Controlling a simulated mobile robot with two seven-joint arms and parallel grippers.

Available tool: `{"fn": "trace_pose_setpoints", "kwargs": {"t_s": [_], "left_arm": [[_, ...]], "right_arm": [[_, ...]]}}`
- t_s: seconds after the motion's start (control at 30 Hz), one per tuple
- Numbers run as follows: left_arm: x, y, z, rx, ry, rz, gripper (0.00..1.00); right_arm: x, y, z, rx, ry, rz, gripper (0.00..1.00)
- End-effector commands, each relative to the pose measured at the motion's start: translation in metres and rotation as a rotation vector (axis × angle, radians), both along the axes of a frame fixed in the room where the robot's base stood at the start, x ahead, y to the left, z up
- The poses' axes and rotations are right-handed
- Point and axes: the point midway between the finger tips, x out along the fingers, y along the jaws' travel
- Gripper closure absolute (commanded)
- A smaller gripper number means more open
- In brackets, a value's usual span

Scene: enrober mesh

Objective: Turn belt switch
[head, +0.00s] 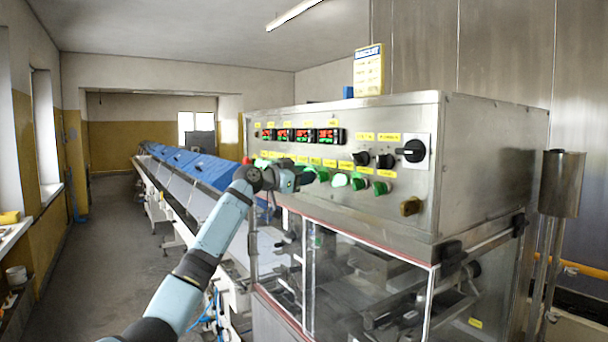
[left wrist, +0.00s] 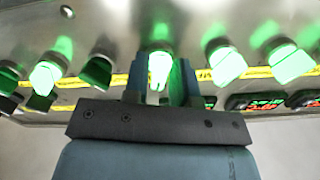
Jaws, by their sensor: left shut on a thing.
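The control panel (head: 420,185) is a steel cabinet face with a row of small green switches under yellow labels. My left gripper (head: 303,179) reaches the left part of this row in the head view. In the left wrist view my left gripper (left wrist: 162,88) is shut on a glowing green switch (left wrist: 159,62), with one finger on each side of the knob. In the head view the gripper hides this switch. The labels are too small to read, so I cannot tell which one names the belt. My right gripper is not in view.
Lit green switches (head: 340,180) sit close to the right of the gripper. Black rotary knobs (head: 411,151) and red-green displays (head: 326,135) are on the same panel. Clear guards (head: 360,280) stand below. A long conveyor with blue covers (head: 205,170) runs back at left.

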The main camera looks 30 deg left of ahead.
Motion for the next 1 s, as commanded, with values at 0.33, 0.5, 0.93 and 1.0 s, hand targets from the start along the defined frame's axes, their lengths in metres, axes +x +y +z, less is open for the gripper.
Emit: {"fn": "trace_pose_setpoints", "kwargs": {"t_s": [0.33,0.5,0.93,1.0], "left_arm": [[0.0,-0.001,0.003,-0.306,0.124,-0.001,0.99],[0.0,0.0,0.003,-0.445,0.182,0.001,0.99],[-0.001,-0.001,0.003,-0.689,0.282,0.0,0.99],[-0.001,0.0,0.003,-0.71,0.29,0.0,0.99]], "right_arm": [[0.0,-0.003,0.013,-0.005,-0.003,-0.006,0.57],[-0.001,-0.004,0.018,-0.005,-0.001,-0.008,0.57],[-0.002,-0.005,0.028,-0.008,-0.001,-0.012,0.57],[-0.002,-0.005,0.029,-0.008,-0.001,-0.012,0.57]]}}
